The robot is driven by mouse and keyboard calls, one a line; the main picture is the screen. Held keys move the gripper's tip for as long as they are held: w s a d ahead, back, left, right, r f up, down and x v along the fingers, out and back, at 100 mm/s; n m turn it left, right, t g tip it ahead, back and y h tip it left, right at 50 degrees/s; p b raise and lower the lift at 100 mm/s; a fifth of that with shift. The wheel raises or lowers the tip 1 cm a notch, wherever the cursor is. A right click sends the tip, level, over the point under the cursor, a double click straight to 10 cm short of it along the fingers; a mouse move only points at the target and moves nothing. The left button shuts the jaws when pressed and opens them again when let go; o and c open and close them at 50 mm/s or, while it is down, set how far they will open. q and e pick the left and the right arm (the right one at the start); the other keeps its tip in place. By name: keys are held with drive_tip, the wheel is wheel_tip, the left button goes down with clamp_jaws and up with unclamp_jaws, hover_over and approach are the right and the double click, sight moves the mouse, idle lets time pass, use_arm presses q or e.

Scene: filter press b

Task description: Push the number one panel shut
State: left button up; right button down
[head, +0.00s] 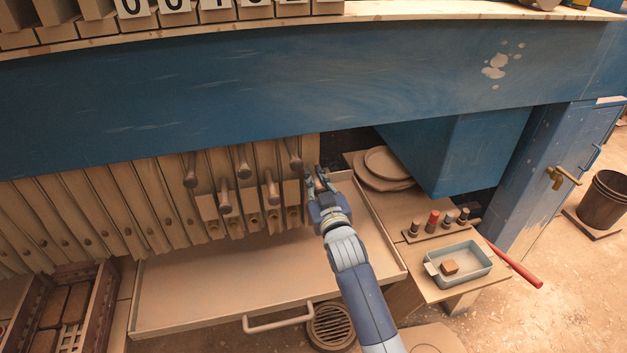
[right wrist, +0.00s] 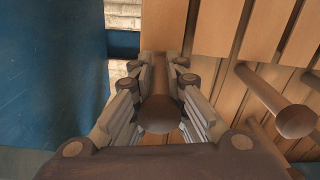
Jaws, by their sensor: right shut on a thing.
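Several tall wooden panels (head: 110,205) stand side by side under the blue beam, some with a round-knobbed peg handle. The rightmost free peg (head: 293,153) is just left of my right gripper (head: 317,180). In the right wrist view, my right gripper (right wrist: 160,95) is shut on a brown peg handle (right wrist: 158,112), with its round knob facing the camera. Another peg (right wrist: 292,118) stands free to the right there. In the head view the held peg is mostly hidden by the fingers. No number is readable on the panels themselves. My left gripper is not in view.
A shallow tray (head: 215,283) lies below the panels. To the right are a blue box (head: 452,150), stacked plates (head: 388,163), a side table with a blue dish (head: 468,265), and a blue cabinet (head: 545,165). A brick crate (head: 98,300) is at lower left.

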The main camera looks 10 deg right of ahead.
drive_tip(key=c, duration=1.6)
unclamp_jaws()
drive_tip(key=shift+a+f, duration=0.1)
drive_tip(key=shift+a, duration=0.15)
drive_tip(key=shift+c, duration=0.2)
drive_tip(key=shift+o, duration=0.4)
drive_tip(key=shift+a, duration=0.25)
drive_tip(key=shift+d, duration=0.35)
drive_tip(key=s, duration=1.2)
drive_tip(key=shift+d, duration=0.15)
